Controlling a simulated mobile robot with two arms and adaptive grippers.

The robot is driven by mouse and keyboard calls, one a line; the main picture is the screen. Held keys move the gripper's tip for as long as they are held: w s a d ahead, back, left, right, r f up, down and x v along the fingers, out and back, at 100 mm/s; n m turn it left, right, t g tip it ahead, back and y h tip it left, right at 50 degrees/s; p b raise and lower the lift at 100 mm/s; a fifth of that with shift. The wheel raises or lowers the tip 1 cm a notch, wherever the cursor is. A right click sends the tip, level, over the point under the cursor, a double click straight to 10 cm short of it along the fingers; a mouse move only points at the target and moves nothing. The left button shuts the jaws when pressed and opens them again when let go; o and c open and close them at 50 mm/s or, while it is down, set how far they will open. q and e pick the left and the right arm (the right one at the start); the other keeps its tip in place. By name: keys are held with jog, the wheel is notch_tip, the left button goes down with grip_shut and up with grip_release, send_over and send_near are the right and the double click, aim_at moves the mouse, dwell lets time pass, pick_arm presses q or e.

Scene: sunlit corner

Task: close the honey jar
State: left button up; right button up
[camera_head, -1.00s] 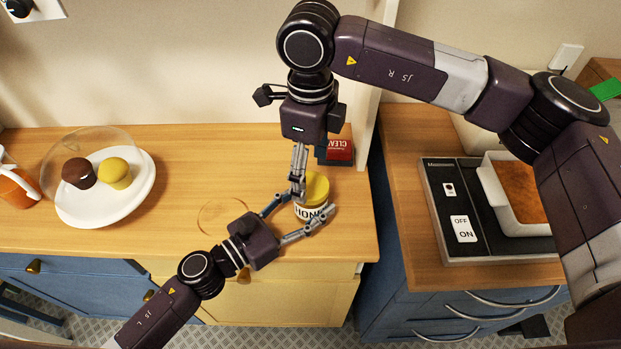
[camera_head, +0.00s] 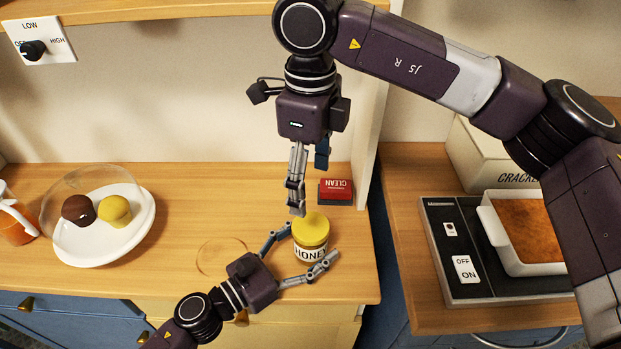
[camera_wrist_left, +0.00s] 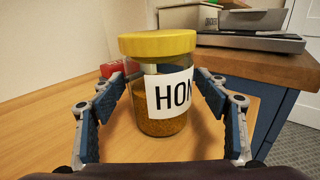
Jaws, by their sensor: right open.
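The honey jar (camera_head: 311,252) stands upright near the front right of the wooden counter. Its yellow lid (camera_head: 310,228) sits on top; how tightly it is fastened cannot be told. The jar also shows in the left wrist view (camera_wrist_left: 160,105), partly filled with amber honey. My left gripper (camera_head: 312,242) is open, one finger on each side of the jar, with visible gaps in the wrist view. My right gripper (camera_head: 297,207) is open and points down, its fingertips just above and left of the lid in the head view, holding nothing.
A red box (camera_head: 336,190) stands behind the jar. A white plate (camera_head: 95,250) with two cakes under a clear dome is at left. A clear ring-shaped outline (camera_head: 222,257) lies left of the jar. A scale-like appliance (camera_head: 448,270) bearing a baking dish is at right.

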pick_arm(q)
jog(key=v, duration=1.2)
dwell(0.6)
